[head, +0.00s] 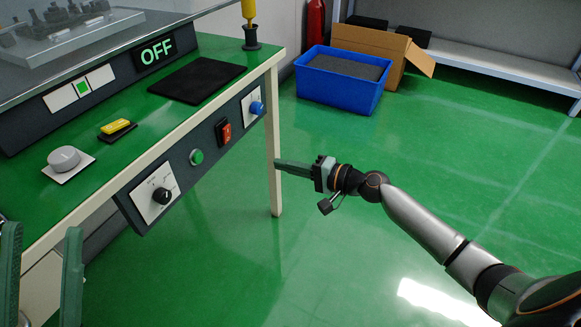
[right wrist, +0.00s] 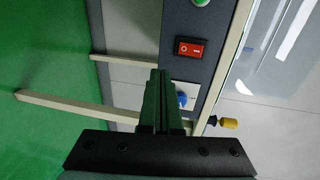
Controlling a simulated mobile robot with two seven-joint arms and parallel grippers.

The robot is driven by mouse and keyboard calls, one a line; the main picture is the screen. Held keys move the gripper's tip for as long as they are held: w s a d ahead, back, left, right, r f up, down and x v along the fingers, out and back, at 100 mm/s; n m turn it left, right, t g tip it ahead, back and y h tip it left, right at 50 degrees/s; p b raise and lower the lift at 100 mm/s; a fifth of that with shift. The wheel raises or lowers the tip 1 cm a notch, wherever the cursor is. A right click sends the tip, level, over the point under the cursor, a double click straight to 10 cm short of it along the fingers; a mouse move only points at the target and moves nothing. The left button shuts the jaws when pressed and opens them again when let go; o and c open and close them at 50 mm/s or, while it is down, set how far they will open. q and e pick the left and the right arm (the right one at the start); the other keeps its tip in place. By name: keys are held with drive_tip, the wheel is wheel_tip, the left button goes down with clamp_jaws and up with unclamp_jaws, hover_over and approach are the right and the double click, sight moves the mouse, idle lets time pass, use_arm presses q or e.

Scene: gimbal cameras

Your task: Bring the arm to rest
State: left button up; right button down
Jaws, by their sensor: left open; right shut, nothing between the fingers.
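My right arm (head: 425,225) reaches in from the lower right of the head view. Its gripper (head: 278,167) points left, beside the front leg of the bench, and whether it touches the leg is hard to tell. Its two fingers are together with nothing between them; they also show in the right wrist view (right wrist: 160,82). My left gripper (head: 42,238) shows at the lower left of the head view. Its two green fingers are spread apart and empty, near the bench's front edge. The rest of the left arm is out of view.
The green bench (head: 205,50) carries a front panel with a black knob (head: 161,195), green button (head: 197,157), red switch (head: 224,132) and blue knob (head: 257,108). A display (head: 156,50) reads OFF.

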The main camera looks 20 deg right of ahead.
drive_tip(key=shift+s+d+f, duration=0.1)
drive_tip(key=shift+s+d, duration=0.3)
drive_tip(key=shift+s, duration=0.1)
